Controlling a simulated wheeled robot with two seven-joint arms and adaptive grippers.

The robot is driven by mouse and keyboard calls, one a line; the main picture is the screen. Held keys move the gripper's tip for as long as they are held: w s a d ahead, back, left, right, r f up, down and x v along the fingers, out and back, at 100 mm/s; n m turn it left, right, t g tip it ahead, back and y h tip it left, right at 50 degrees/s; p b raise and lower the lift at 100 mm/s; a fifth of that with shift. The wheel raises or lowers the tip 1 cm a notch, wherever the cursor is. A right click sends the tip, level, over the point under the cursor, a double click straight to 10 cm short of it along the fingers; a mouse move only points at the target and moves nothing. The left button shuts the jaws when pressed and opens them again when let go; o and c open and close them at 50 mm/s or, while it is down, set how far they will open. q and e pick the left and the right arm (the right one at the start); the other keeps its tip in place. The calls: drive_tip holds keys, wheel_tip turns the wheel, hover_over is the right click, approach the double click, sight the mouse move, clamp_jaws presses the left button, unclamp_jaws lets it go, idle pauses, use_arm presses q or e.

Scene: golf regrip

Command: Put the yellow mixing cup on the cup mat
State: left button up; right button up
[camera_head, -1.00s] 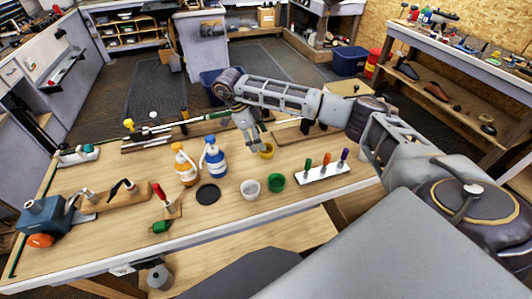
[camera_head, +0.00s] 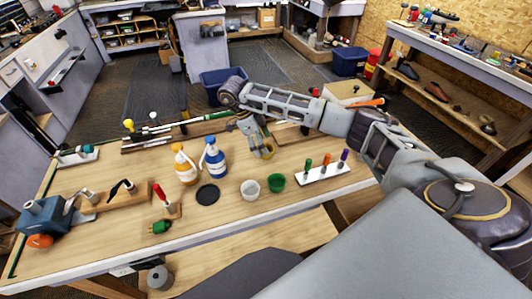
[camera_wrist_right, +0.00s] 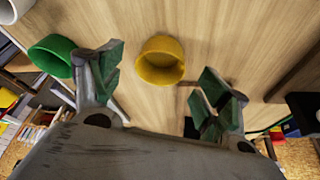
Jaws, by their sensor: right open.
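The yellow mixing cup (camera_head: 267,152) stands on the wooden bench behind the white and green cups. The round black cup mat (camera_head: 207,194) lies flat and bare, to the left and nearer the front. My right gripper (camera_head: 256,146) is open beside the yellow cup and partly hides it in the head view. In the right wrist view, the yellow cup (camera_wrist_right: 160,60) shows ahead of the open gripper (camera_wrist_right: 163,78), between the lines of its two green-padded fingers. No contact can be made out. My left gripper is not in view.
A white cup (camera_head: 250,188) and a green cup (camera_head: 275,181) stand between the mat and a white rack (camera_head: 323,173) of coloured tools. Orange (camera_head: 185,165) and blue (camera_head: 213,159) bottles stand behind the mat. A golf club lies on supports at the back.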

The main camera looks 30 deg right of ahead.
drive_tip(key=shift+x, duration=1.25)
drive_tip(key=c, duration=1)
drive_tip(key=shift+r, duration=0.15)
drive_tip(key=shift+r, duration=1.35)
wheel_tip(320, 180, up, 7)
drive_tip(key=p, duration=0.1)
